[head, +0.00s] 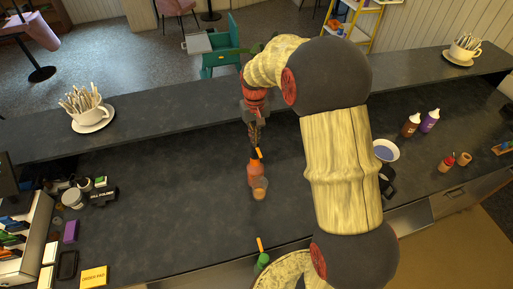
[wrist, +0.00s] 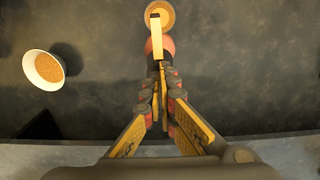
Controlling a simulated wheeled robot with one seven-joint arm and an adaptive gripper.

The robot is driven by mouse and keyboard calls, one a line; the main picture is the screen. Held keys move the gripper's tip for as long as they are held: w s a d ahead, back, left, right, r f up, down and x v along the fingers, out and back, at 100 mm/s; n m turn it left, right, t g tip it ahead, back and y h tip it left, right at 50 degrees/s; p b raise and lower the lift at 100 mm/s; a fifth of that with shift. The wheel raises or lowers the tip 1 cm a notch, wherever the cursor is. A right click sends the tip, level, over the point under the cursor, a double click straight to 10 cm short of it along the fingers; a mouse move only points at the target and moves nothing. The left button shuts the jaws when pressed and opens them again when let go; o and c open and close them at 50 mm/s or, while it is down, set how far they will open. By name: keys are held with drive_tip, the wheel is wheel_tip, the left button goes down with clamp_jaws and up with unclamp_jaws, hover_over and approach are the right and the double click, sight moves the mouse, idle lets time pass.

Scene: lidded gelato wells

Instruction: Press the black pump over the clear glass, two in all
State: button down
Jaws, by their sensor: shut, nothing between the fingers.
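An orange bottle (head: 255,174) stands on the dark counter, with a black pump top and a pale orange spout (head: 258,153). In the wrist view the spout (wrist: 156,36) points toward a small clear glass (wrist: 160,12) with tan contents. The glass also shows in the head view (head: 260,189), close to the bottle's near side. My gripper (head: 255,143) is shut and empty, its fingertips (wrist: 160,72) at the black pump top. I cannot tell whether they touch it. The fingers partly hide the pump and bottle.
A green bottle (head: 262,261) with an orange spout stands near the front. A white cup (wrist: 43,68) with tan contents sits at left in the wrist view. A blue-filled bowl (head: 386,150) and squeeze bottles (head: 411,125) are right.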

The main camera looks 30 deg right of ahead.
drive_tip(key=shift+r+p, duration=0.35)
drive_tip(key=shift+r, duration=0.35)
drive_tip(key=shift+r, duration=0.1)
drive_tip(key=shift+f+b, duration=1)
drive_tip(key=shift+f, duration=0.8)
drive_tip(key=shift+r, duration=0.3)
drive_tip(key=shift+r+p, duration=1)
drive_tip(key=shift+r, duration=0.45)
